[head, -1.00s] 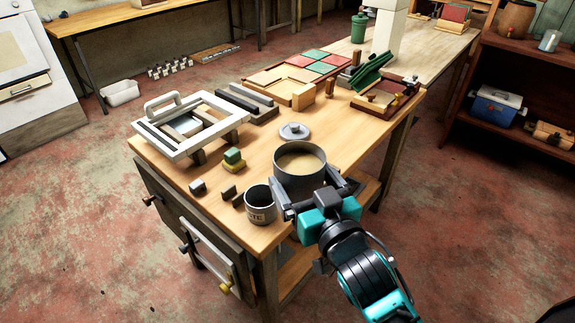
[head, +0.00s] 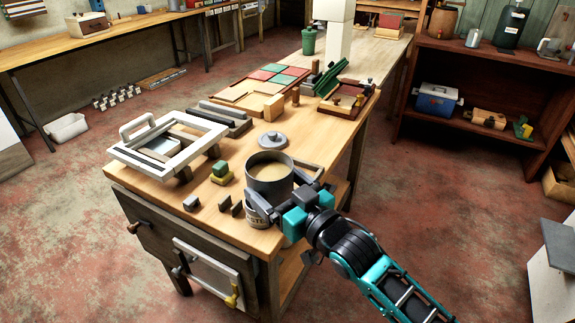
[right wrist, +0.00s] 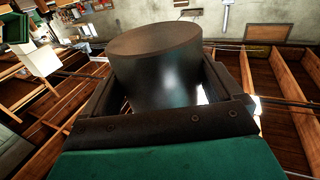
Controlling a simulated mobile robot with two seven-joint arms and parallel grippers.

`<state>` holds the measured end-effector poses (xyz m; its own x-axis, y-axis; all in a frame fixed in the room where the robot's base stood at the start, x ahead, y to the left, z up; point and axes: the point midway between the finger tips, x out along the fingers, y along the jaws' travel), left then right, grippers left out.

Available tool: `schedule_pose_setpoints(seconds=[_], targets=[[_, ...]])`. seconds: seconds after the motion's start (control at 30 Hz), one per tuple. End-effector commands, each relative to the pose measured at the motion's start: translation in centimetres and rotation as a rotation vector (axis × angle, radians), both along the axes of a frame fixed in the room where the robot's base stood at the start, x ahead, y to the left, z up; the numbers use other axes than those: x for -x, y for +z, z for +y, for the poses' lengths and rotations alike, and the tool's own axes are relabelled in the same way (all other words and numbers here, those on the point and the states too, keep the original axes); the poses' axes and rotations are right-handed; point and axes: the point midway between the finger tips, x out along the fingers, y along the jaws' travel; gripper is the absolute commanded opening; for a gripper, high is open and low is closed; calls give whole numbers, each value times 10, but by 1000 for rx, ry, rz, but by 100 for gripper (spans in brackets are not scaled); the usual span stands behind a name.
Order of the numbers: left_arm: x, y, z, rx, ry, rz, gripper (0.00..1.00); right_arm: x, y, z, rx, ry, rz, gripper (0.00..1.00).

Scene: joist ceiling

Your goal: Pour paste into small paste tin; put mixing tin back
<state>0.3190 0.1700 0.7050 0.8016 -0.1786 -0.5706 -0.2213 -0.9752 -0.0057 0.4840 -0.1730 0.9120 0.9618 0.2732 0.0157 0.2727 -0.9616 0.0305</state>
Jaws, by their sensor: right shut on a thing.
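The mixing tin (head: 270,183) is a grey cylinder with tan paste (head: 268,171) inside. My right gripper (head: 285,192) is shut on it and holds it about upright, close to the bench's front right corner. In the right wrist view the tin (right wrist: 158,65) stands between the two fingers. The small paste tin (head: 258,217), grey with a pale label, stands on the bench just in front of and below the mixing tin, partly hidden by the gripper. Whether the two tins touch I cannot tell. My left gripper is not in view.
A grey lid (head: 272,140) lies behind the mixing tin. Small dark blocks (head: 191,203) and a green-and-yellow block (head: 221,173) lie to the left. A white frame (head: 170,150) sits at the bench's left. The bench's front edge (head: 215,238) is near the small tin.

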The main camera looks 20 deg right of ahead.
Motion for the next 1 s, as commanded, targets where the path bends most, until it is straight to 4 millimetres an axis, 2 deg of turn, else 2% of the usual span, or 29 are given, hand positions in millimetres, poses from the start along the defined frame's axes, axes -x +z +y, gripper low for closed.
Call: schedule_pose_setpoints(seconds=[0.03,0.1,0.3,0.57,0.77,1.0], targets=[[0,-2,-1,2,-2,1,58,-13,0,-6,22,30,-6,20],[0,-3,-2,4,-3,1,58,-27,-2,-16,36,57,-2,20],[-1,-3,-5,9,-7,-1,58,-54,1,-41,58,84,9,20],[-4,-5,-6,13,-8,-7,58,-60,-4,-51,120,86,7,20],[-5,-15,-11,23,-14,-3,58,-60,-16,-55,274,84,-9,20],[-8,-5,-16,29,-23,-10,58,-60,-12,-55,279,84,-8,20]])
